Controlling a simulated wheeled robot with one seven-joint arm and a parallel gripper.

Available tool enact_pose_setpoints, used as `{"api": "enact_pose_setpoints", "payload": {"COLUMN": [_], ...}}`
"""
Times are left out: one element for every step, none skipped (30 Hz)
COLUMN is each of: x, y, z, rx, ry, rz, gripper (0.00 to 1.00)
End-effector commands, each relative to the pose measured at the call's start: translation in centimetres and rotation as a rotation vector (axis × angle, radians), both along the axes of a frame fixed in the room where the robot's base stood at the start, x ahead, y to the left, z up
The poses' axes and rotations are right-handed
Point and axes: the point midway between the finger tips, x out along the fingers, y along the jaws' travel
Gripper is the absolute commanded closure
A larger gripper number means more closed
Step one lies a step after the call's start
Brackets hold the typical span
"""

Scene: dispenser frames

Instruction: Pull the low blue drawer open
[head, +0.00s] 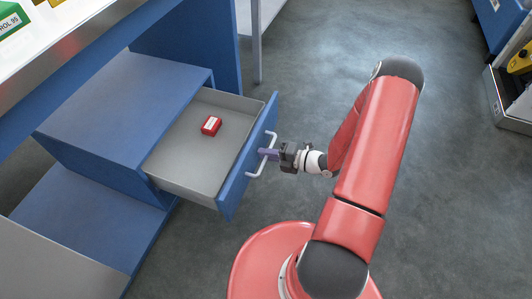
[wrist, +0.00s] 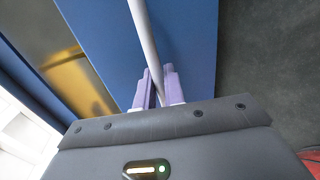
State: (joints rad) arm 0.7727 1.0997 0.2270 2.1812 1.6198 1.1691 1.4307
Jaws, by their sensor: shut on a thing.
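The low blue drawer (head: 247,165) stands well out of its blue cabinet (head: 118,105) in the head view, with its grey inside showing. A small red box (head: 211,126) with a white label lies on the drawer floor. The drawer's light grey bar handle (head: 256,172) is on the front panel. My gripper (head: 268,154) is shut on this handle near its middle, with purple fingers. In the wrist view, the handle (wrist: 143,35) runs between the fingers of my gripper (wrist: 157,88), in front of the blue drawer front (wrist: 190,50).
A counter (head: 60,50) with green and white boxes is at the upper left. A grey shelf post (head: 256,45) stands behind the drawer. Grey floor (head: 310,60) is clear beyond my arm. A blue cabinet (head: 502,22) and a tray with a yellow thing are at the right edge.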

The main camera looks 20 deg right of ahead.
Motion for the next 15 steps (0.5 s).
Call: {"api": "enact_pose_setpoints", "payload": {"x": [-0.07,-0.07,-0.07,-0.06,-0.05,-0.04,-0.03,-0.02,-0.01,-0.01,-0.01,-0.01,-0.03,-0.08,-0.23], "y": [0.06,0.06,0.06,0.05,0.06,0.05,0.04,0.04,0.03,0.04,0.02,0.01,-0.04,-0.14,-0.35], "z": [-0.08,-0.08,-0.08,-0.08,-0.07,-0.06,-0.06,-0.06,-0.06,-0.05,-0.04,-0.03,-0.02,0.0,0.06], "rx": [-0.001,-0.001,-0.001,-0.001,-0.001,-0.001,-0.001,-0.001,-0.001,-0.001,-0.001,-0.001,-0.001,-0.001,-0.001], "ry": [0.002,0.002,0.002,0.002,0.002,0.002,0.002,0.001,0.001,0.001,0.001,0.001,0.001,0.001,0.0], "rz": [0.002,0.002,0.002,0.002,0.002,0.001,0.001,0.001,0.001,0.001,0.001,0.0,0.0,0.0,-0.001], "gripper": [1.0,0.87,0.82,0.78,0.74,0.74,0.74,0.74,0.74,0.74,0.74,0.74,0.74,0.74,0.74]}}
